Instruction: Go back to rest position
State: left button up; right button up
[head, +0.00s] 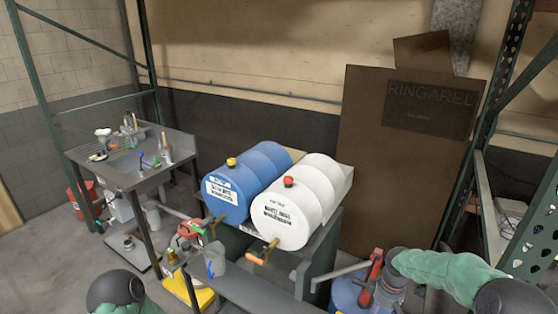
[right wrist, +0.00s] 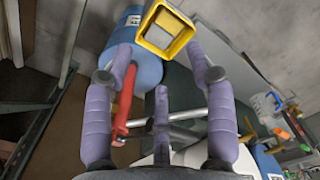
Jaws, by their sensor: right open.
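My right gripper (head: 383,290) is at the lower right of the head view, beside the red handle (head: 372,272) above a blue drum (head: 347,296). In the right wrist view its purple fingers (right wrist: 160,65) are spread apart with nothing held between them. The red handle (right wrist: 122,105) shows beyond the left finger there; I cannot tell whether they touch. Part of my left arm shows at the bottom left of the head view, but its gripper is out of frame.
A blue barrel (head: 228,192) and a white barrel (head: 283,226) lie on a rack, with taps at their fronts. A metal table (head: 140,176) with small items stands left. A brown board (head: 400,190) leans at the back wall. Green shelf posts (head: 485,120) rise at right.

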jog(key=s+a+f+m+y+b, duration=0.15)
jog(key=s+a+f, duration=0.25)
jog(key=a+f, duration=0.4)
jog(key=s+a+f+m+y+b, duration=0.15)
jog(key=s+a+f, duration=0.3)
jog(key=f, duration=0.45)
pick_arm(q)
notch_tip(320, 180, down, 6)
jog(key=b, duration=0.2)
jog(key=shift+w+b, duration=0.25)
jog(key=shift+b, duration=0.1)
pick_arm(e)
jog(key=s+a+f+m, duration=0.3)
jog(key=s+a+f, duration=0.1)
jog(key=s, duration=0.3)
jog(key=s+a+f+m, duration=0.3)
jog(key=s+a+f, duration=0.1)
jog(key=s, duration=0.4)
jog(key=shift+s+a+f+m+y, duration=0.15)
jog(key=shift+a+f+m+y, duration=0.15)
jog(key=shift+f, duration=0.2)
